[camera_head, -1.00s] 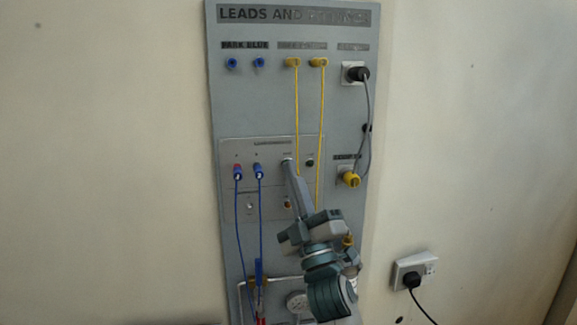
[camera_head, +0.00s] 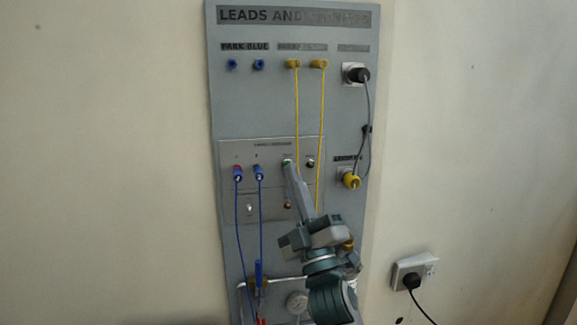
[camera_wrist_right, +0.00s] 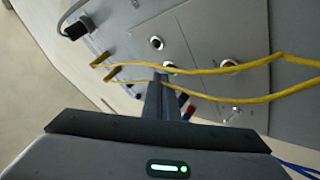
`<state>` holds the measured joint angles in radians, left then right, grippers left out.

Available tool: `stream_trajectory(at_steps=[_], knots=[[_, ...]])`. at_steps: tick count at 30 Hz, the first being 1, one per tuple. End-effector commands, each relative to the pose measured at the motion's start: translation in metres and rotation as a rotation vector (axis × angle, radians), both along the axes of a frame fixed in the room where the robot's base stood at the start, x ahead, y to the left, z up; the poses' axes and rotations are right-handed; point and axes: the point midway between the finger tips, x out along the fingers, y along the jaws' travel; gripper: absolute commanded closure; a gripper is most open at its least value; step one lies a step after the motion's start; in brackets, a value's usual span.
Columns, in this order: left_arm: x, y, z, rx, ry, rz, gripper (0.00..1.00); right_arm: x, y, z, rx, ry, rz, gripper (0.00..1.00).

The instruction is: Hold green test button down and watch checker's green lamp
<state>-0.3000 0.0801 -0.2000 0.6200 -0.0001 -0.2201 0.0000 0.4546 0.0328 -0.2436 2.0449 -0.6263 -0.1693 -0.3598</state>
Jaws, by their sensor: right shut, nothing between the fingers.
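The checker (camera_head: 270,183) is a grey panel on the upright board. Its green test button (camera_head: 287,162) shows as a small green patch at the tip of my right gripper (camera_head: 290,168). In the right wrist view the shut, empty fingers (camera_wrist_right: 160,84) end at the green button (camera_wrist_right: 169,68), partly covering it. They look in contact, but I cannot tell whether it is pressed in. A round brownish lamp (camera_head: 288,205) sits below the button and also shows in the wrist view (camera_wrist_right: 230,66). I cannot make out a lit green lamp. My left gripper is out of view.
Blue leads (camera_head: 260,205) run from two checker sockets. Yellow leads (camera_head: 321,120) hang near my fingers and cross the wrist view (camera_wrist_right: 215,71). A black knob (camera_head: 310,163) is right of the button. A black plug (camera_head: 358,74) and yellow plug (camera_head: 350,180) are further right.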

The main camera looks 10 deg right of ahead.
Motion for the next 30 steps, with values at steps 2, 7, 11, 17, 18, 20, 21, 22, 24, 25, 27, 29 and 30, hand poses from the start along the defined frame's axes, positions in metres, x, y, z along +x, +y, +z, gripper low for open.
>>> stream_trajectory(at_steps=[2,7,11,17,18,20,21,22,24,25,27,29,30], knots=[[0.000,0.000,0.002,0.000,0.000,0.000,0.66,-0.003,0.000,0.001,-0.001,-0.001,0.001,1.00],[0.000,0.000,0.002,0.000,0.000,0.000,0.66,-0.006,0.000,0.001,0.000,-0.001,0.000,1.00],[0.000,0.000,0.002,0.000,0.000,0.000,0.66,-0.005,0.000,0.000,0.000,-0.001,0.000,1.00],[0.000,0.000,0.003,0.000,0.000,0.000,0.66,-0.007,0.000,0.001,0.000,-0.001,0.000,1.00],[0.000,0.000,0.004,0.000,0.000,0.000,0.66,-0.009,0.000,0.001,-0.001,-0.001,0.001,1.00],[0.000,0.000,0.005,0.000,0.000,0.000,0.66,-0.012,0.000,0.001,0.000,0.000,0.000,1.00],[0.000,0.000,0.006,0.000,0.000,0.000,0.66,-0.015,0.000,0.001,0.000,0.000,0.000,1.00],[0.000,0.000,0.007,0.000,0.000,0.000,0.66,-0.017,0.000,0.001,-0.001,-0.001,0.001,1.00],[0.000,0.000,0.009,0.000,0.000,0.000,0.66,-0.023,0.000,0.001,-0.001,-0.001,0.001,1.00],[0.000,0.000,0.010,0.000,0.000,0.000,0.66,-0.025,0.000,0.001,0.000,0.000,0.000,1.00],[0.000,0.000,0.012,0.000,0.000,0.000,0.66,-0.031,0.000,0.002,0.001,0.000,0.001,1.00],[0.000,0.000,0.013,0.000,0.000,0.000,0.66,-0.036,0.000,0.001,0.000,0.000,0.000,1.00],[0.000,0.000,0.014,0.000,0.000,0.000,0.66,-0.039,0.000,0.001,0.000,0.000,0.000,1.00]])
